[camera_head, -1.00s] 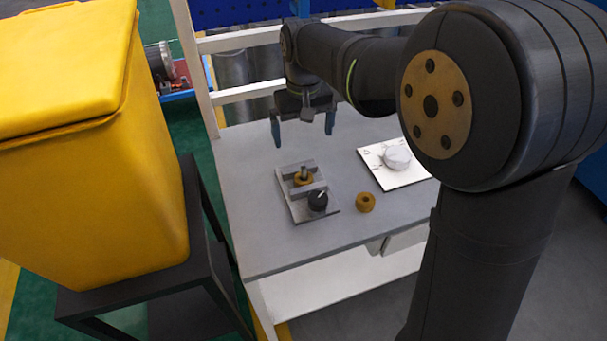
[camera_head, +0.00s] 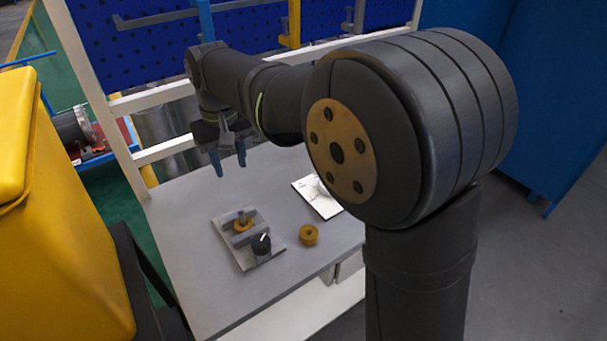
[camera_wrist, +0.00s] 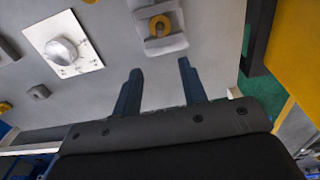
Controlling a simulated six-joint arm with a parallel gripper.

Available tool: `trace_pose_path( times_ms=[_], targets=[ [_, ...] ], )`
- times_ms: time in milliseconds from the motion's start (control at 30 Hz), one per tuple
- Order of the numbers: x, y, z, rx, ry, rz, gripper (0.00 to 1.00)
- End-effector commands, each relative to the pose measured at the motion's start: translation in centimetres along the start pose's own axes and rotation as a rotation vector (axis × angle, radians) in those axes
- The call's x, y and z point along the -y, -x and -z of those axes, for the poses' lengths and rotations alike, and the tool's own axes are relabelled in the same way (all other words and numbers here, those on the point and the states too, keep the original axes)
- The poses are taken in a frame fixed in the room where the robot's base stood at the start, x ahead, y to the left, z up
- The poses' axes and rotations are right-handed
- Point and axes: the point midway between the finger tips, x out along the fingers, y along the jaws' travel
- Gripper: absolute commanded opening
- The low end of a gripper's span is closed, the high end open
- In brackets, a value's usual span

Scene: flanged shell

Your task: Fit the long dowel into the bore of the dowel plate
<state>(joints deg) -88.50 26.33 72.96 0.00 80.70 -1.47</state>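My gripper (camera_head: 228,165) is open and empty, held above the back of the grey table. In the wrist view its two blue fingers (camera_wrist: 160,66) stand apart with nothing between them. A light grey plate (camera_head: 244,259) lies on the table, lower right of the gripper in the head view. It carries grey blocks, a brass ring (camera_head: 243,225) around a short grey post (camera_head: 241,215), and a black knob (camera_head: 261,243). The plate also shows beyond the fingertips in the wrist view (camera_wrist: 168,44). I cannot tell which part is the long dowel or the bore.
A loose brass ring (camera_head: 309,235) lies right of the plate. A white card with a round dial (camera_wrist: 62,50) lies nearby. Small grey pieces (camera_wrist: 38,92) and another yellowish piece (camera_wrist: 5,107) lie at the wrist view's left. A yellow bin (camera_head: 60,230) stands left of the table.

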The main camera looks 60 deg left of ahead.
Motion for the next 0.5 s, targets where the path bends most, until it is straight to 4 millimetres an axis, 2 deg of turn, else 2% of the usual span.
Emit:
trace_pose_path(
  times_ms=[267, 500],
  targets=[
    [-0.01, -0.02, 0.13, 0.0, -0.033, 0.0, 0.39],
    [-0.04, -0.03, 0.86, 0.001, -0.271, 0.0, 0.39]
  ],
)
